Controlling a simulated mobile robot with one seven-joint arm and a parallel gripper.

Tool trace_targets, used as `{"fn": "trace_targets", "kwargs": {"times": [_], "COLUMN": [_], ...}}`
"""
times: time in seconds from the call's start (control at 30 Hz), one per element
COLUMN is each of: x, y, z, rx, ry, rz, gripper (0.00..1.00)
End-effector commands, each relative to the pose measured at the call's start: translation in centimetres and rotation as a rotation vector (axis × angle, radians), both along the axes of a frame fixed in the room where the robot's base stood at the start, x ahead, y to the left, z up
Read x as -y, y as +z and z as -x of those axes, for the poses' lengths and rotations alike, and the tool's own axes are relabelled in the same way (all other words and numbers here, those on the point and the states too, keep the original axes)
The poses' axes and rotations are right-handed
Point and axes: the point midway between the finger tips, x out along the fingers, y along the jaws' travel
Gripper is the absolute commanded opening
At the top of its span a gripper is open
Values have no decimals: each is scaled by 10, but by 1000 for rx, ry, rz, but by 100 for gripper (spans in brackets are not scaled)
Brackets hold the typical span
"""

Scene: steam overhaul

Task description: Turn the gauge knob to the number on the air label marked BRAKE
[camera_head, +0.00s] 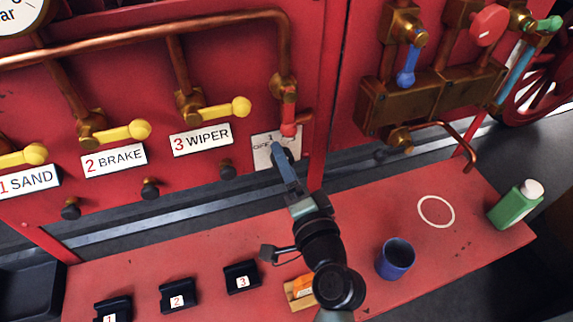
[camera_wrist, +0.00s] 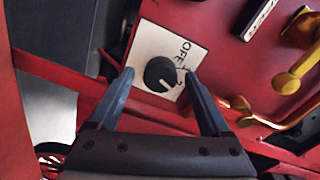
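The gauge knob (camera_wrist: 160,74) is round and black with a white pointer line, on a white plate (camera_wrist: 147,41) marked OFF and numbers. Its exact setting is hard to read. In the head view the plate (camera_head: 262,158) shows OFF and 1, and my gripper hides the knob. My gripper (camera_wrist: 158,76) is open, one finger on each side of the knob in the wrist view; contact is not clear. It also shows in the head view (camera_head: 279,150). The BRAKE label (camera_head: 114,160) carries a red 2.
A SAND label (camera_head: 28,181) reads 1 and a WIPER label (camera_head: 201,140) reads 3. Yellow levers sit above the labels. A red-handled valve (camera_head: 289,120) is just above the plate. The red bench holds a blue cup (camera_head: 396,259), a green bottle (camera_head: 516,206) and black numbered holders.

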Motion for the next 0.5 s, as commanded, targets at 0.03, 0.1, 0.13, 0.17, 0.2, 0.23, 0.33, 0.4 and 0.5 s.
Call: {"fn": "trace_targets", "kwargs": {"times": [0.03, 0.1, 0.13, 0.17, 0.2, 0.23, 0.33, 0.4, 0.5], "x": [0, 0, 0, 0, 0, 0, 1, 3, 9], "y": [0, 0, 0, 0, 0, 0, 0, -1, -1], "z": [0, 0, 0, 0, 0, 0, 4, 11, 27], "rx": [0, 0, 1, 1, 1, 1, 0, -1, -1], "ry": [0, 0, 0, 0, 0, 0, 0, 0, -2], "rz": [0, 0, 0, 0, 0, 1, 0, 0, 2], "gripper": [82, 82, 82, 82, 82, 82, 82, 82, 82]}}
